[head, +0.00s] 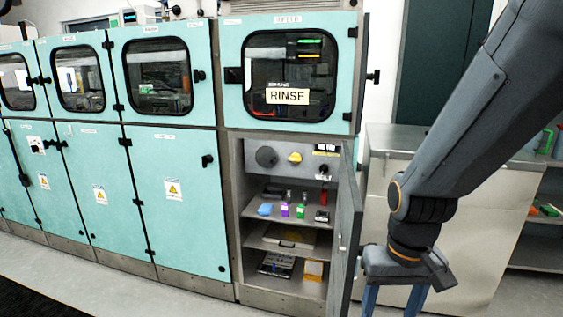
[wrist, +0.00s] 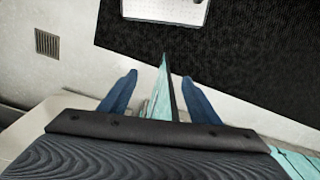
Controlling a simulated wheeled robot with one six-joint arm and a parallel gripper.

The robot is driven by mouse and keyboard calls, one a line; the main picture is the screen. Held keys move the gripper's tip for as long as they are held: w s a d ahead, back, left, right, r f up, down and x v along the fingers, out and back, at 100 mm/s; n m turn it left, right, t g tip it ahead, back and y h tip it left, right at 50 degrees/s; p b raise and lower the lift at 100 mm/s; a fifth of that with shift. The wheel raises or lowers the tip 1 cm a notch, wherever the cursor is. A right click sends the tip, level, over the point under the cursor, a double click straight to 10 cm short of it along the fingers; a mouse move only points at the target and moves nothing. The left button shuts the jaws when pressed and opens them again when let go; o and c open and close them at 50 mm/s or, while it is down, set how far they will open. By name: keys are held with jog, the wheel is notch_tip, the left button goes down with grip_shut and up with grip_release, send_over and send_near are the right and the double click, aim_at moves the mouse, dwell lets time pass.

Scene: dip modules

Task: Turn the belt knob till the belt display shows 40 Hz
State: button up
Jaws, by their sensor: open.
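An open lower cabinet under the RINSE window shows a control panel (head: 281,171) in the head view. A small dark display (head: 326,149) with yellow marking and a small black control (head: 324,171) sit at the right. I cannot tell which is the belt knob, and no reading is legible. My gripper (head: 392,303) points down, open, right of the open door and apart from the knobs. Its two blue fingers (wrist: 160,97) show in the wrist view, nothing gripped.
The open grey cabinet door (head: 347,235) stands between my gripper and the panel. Its teal edge (wrist: 166,90) appears between the fingers in the wrist view. A metal counter (head: 400,150) stands behind my arm.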

notch_tip(320, 180, up, 14)
jog(key=t+p, duration=0.2)
jog(key=p, duration=1.2)
jog(key=shift+g, duration=0.5)
jog(key=f+b, duration=0.3)
jog(key=a+f+b, duration=0.1)
jog(key=f+b, duration=0.1)
jog(key=shift+f, duration=0.25)
